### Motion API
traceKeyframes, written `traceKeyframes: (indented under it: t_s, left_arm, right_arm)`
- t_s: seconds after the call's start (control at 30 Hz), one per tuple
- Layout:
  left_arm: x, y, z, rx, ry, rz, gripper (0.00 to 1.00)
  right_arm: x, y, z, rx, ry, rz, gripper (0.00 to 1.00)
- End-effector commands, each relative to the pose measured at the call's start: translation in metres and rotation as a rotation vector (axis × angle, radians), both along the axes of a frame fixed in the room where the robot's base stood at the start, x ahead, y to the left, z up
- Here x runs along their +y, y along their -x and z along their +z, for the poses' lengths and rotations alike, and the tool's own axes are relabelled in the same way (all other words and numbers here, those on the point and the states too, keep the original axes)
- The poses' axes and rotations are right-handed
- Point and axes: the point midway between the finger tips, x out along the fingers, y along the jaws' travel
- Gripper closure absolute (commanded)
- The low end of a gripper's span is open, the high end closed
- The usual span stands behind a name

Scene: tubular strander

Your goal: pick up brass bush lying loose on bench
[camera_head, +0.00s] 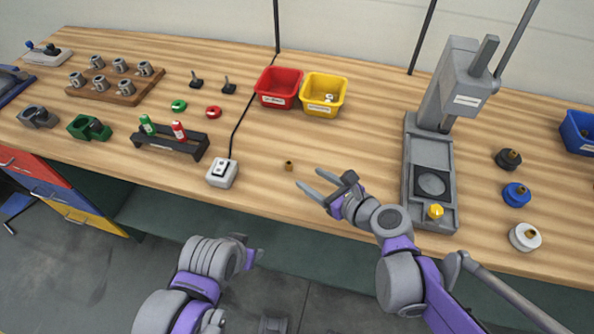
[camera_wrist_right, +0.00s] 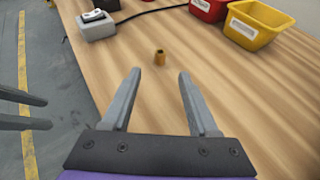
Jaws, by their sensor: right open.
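The small brass bush (camera_head: 289,166) stands loose on the wooden bench, near its front edge. In the right wrist view the bush (camera_wrist_right: 159,57) shows just beyond the fingertips, roughly centred between them. My right gripper (camera_head: 309,178) is open and empty, to the right of the bush, its fingers pointing towards it. In the right wrist view both fingers of the right gripper (camera_wrist_right: 160,73) are apart, with bare wood between them. My left gripper (camera_head: 252,258) is low in front of the bench. Its two fingers (camera_wrist_right: 25,110) show apart at the left edge of the wrist view.
A white switch box (camera_head: 222,174) with a black cable stands left of the bush. Red (camera_head: 278,88) and yellow (camera_head: 323,95) bins stand behind. A grey press (camera_head: 430,170) stands right, beyond my right gripper. The wood around the bush is clear.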

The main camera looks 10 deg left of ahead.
Motion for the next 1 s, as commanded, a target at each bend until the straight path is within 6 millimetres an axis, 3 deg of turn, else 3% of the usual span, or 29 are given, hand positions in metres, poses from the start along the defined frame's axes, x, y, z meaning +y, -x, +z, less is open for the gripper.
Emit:
traceKeyframes:
  t_s: [0.1, 0.67, 0.97, 1.0]
  left_arm:
    - [0.0, 0.0, -0.003, 0.001, 0.0, 0.0, 0.5]
    - [0.0, 0.001, -0.009, 0.003, 0.0, 0.0, 0.5]
    - [0.0, 0.001, -0.009, 0.003, 0.0, 0.0, 0.5]
    - [0.0, 0.001, -0.009, 0.003, 0.0, 0.0, 0.5]
  right_arm:
    - [0.016, -0.011, -0.008, -0.001, 0.0, 0.004, 0.4]
    - [0.062, -0.049, -0.033, -0.003, 0.004, 0.003, 0.4]
    - [0.066, -0.052, -0.035, -0.003, 0.005, 0.002, 0.4]
    - [0.066, -0.052, -0.035, -0.003, 0.005, 0.002, 0.44]
